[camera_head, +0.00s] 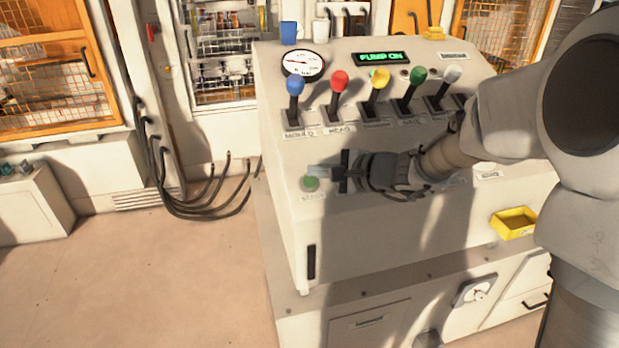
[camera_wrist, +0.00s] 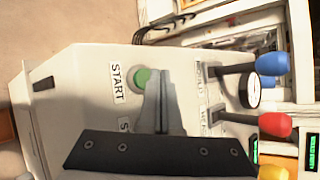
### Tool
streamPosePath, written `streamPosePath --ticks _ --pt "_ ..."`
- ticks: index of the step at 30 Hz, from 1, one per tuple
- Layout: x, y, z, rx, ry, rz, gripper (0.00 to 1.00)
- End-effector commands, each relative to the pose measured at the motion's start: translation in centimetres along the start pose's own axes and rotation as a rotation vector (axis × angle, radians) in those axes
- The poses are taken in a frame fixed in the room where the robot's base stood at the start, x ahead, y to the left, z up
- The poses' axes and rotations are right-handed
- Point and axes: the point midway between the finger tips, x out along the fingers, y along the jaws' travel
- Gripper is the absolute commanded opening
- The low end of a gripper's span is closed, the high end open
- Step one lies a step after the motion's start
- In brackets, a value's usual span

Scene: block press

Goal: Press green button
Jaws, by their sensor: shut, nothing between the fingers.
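The green button (camera_head: 310,183) sits at the front left of the console (camera_head: 285,215), above a START label. In the wrist view the green button (camera_wrist: 141,78) shows just left of the fingertips, partly hidden by them. My gripper (camera_head: 312,171) is shut and empty. In the head view its fingers point left, and their tips lie just above the button in the picture. In the wrist view the shut fingers (camera_wrist: 160,85) point up beside the button. I cannot tell whether the tips touch the button or the panel.
Levers with blue (camera_head: 295,84), red (camera_head: 339,81), yellow (camera_head: 379,78), green (camera_head: 415,76) and grey knobs stand behind the gripper. A round gauge (camera_head: 303,64) and a PUMP ON display (camera_head: 380,57) are at the back. A yellow tray (camera_head: 514,222) is at the right. Open floor lies left.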

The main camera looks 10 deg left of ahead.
Motion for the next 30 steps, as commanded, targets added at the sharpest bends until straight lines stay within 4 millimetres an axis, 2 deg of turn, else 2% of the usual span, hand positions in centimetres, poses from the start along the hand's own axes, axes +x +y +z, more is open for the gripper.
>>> streamPosePath --ticks 7,21,30 --pt "-0.2 -0.2 0.1 -0.001 0.0 0.0 0.0" --pt "-3.5 -2.6 2.5 0.0 0.001 -0.001 0.0" --pt "-4.2 -3.0 3.0 0.0 0.001 0.0 0.0"
